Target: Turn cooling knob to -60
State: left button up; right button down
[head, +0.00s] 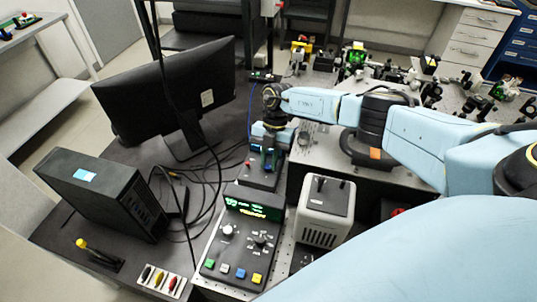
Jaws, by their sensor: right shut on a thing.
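My right gripper (268,158) reaches down from the right onto a small dark control unit (257,179), behind the box with the green display. The gripper is shut on what appears to be the cooling knob on this unit. The fingers and wrist hide the knob, so its pointer and setting cannot be read. A red button and a small bluish display show beside the fingers. My left gripper is not in view.
A black control box (214,262) with a green display, knobs and coloured buttons stands in front. A grey-white box (324,213) is to its right. A monitor (165,90), a black computer case (100,195) and loose cables lie left. Optics fill the bench behind.

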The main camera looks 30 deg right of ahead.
jog(key=shift+m+p, duration=0.3)
jog(key=shift+m, duration=0.2)
jog(key=c, duration=1.3)
grip_release()
jog(key=b+v, duration=0.1)
jog(key=v, duration=1.2)
jog(key=shift+s+d+r+b, duration=0.2)
jog(key=shift+b, duration=0.2)
